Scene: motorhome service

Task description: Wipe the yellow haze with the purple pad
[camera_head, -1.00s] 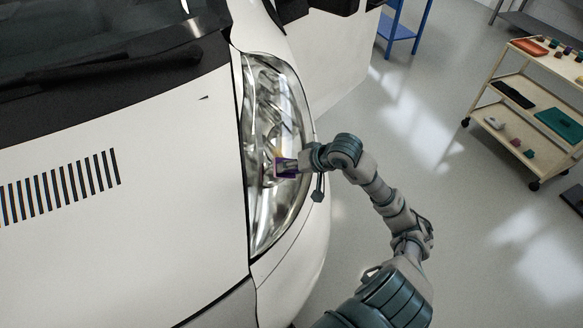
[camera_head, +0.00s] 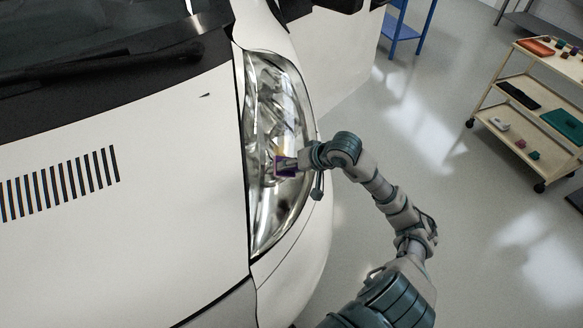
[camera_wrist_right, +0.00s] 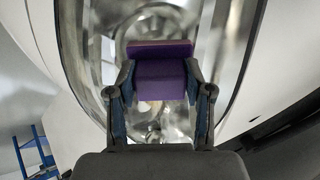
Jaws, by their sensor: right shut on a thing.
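The purple pad (camera_head: 285,166) is at the middle of the motorhome's headlight (camera_head: 262,215) in the head view. My right gripper (camera_head: 291,165) is shut on it. In the right wrist view, the pad (camera_wrist_right: 160,80) sits between the two fingers (camera_wrist_right: 160,88), with its wide face toward the headlight lens (camera_wrist_right: 218,55). I cannot tell whether the pad touches the lens. A small yellowish patch, perhaps haze (camera_head: 281,152), shows just above the pad in the head view. The pad and gripper hide the lens behind them. My left gripper is not in view.
The white bonnet (camera_head: 150,230) with dark vent slots lies left of the headlight. A wooden trolley (camera_head: 516,88) with several small items stands at the right. A blue rack (camera_head: 404,32) stands at the back. The grey floor (camera_head: 430,120) between is clear.

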